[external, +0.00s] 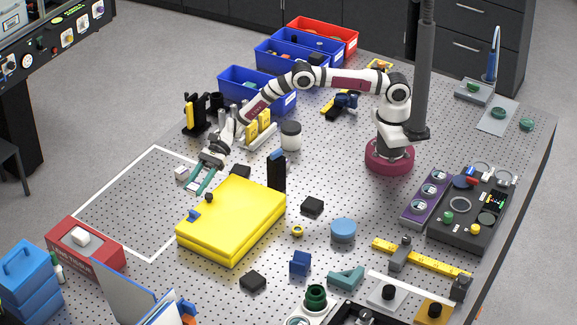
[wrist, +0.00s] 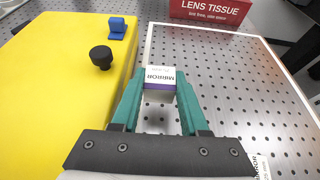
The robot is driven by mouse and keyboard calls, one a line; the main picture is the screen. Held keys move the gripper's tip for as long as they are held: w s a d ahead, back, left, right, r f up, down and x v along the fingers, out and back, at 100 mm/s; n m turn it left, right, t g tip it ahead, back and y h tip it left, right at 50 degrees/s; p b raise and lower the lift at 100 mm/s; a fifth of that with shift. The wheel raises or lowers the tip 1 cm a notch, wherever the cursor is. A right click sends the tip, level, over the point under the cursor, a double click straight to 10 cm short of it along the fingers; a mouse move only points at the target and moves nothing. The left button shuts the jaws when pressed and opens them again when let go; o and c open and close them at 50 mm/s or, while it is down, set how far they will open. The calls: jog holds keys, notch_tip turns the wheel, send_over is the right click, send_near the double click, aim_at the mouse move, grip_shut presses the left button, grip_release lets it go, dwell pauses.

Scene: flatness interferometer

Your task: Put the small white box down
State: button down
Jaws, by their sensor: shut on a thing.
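My gripper (wrist: 159,93) has teal fingers, and they are closed on a small white box (wrist: 158,76) with a purple band and the word MIRROR. The box sits between the fingertips in the wrist view. In the external view my gripper (external: 198,182) points down over the perforated table, just left of the yellow case (external: 235,222); the held box is hard to make out there. I cannot tell whether it touches the table. A second white box (external: 182,173) stands beside my gripper; a labelled white corner (wrist: 261,164) shows at the wrist view's lower right.
A white line outlines an area of the table (external: 130,205), mostly clear. The yellow case with a black knob (wrist: 101,57) and blue clip (wrist: 117,27) is close beside my fingers. The red lens tissue box (external: 85,248) stands at the outlined area's far end from my gripper.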

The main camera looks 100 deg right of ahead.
jog(key=f, duration=0.1)
jog(key=a+f, duration=0.1)
jog(key=f, duration=0.3)
jog(key=shift+w+a, duration=0.2)
jog(key=shift+w, duration=0.1)
jog(key=c, duration=0.7)
grip_release()
